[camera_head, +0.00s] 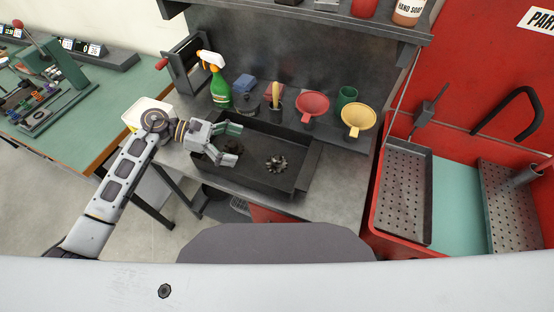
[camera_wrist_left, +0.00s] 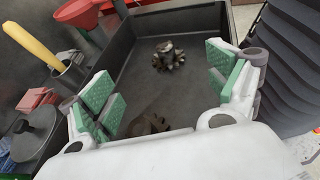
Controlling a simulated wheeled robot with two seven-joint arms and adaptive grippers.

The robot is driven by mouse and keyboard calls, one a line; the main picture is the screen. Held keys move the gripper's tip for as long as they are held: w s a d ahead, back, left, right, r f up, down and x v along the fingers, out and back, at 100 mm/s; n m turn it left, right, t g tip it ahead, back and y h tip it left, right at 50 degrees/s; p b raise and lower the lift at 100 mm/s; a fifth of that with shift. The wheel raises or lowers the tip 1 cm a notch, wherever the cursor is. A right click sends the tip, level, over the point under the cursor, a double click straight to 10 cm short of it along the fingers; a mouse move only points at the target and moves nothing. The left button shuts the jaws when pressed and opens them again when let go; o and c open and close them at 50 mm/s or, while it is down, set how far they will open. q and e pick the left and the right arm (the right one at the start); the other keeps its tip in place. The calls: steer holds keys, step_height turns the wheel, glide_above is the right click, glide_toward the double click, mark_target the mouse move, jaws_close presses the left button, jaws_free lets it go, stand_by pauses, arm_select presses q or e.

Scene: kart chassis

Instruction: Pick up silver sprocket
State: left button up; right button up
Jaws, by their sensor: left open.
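A silver sprocket (camera_head: 277,163) lies in the right half of a dark tray (camera_head: 252,181) on the grey bench. It also shows in the left wrist view (camera_wrist_left: 168,57), beyond my fingertips. A darker brownish sprocket (camera_wrist_left: 147,124) lies in the tray close to my left gripper, partly hidden by the gripper body. My left gripper (camera_head: 233,145) is open and empty over the left part of the tray, left of the silver sprocket. Its green-padded fingers (camera_wrist_left: 160,82) are spread wide in the wrist view. My right gripper is not in view.
Behind the tray stand a green spray bottle (camera_head: 220,90), a red funnel (camera_head: 312,103), a yellow funnel (camera_head: 357,117) and a green cup (camera_head: 347,96). A shelf (camera_head: 310,18) overhangs the back. A red cart (camera_head: 368,205) with perforated trays stands at right.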

mark_target(273, 158)
arm_select(q)
steer(key=shift+s+d, duration=0.15)
steer(key=shift+s, duration=0.2)
steer(key=shift+d+f, duration=0.1)
steer(key=shift+d+f, duration=0.15)
steer(key=shift+d, duration=0.25)
steer(key=shift+p+x, duration=1)
steer(key=shift+x, duration=2.75)
steer(key=shift+f, duration=0.1)
steer(key=shift+p+x, duration=0.7)
steer(key=shift+x, duration=0.6)
steer(key=shift+p+x, duration=0.35)
steer(key=shift+x, duration=0.9)
steer(key=shift+a+f, duration=0.1)
steer(key=shift+f, duration=0.05)
